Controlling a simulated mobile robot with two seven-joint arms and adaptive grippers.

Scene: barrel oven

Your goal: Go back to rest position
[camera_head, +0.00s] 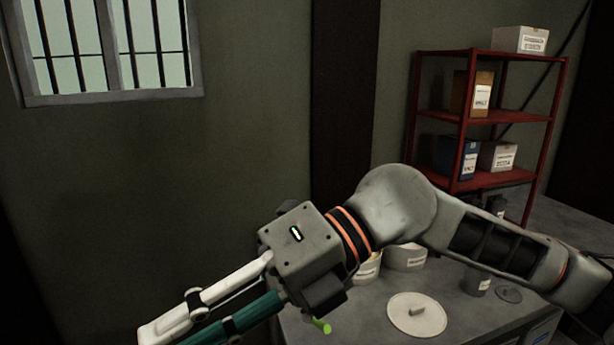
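My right arm comes in from the right edge and crosses the view above the table. My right gripper (165,337) is at the bottom left, to the left of the table. It has one white finger and one teal finger, and they reach down to the bottom edge. The ends are partly cut off, so I cannot tell whether it is open or shut. I see nothing clearly held in it. My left gripper is not in view.
The grey table (360,318) holds a round pale lid (417,314), white containers (405,258), a small grey pot (475,282) and a dark lid (508,294). A bright green piece (321,327) shows below my gripper. A red shelf (485,120) with boxes stands behind.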

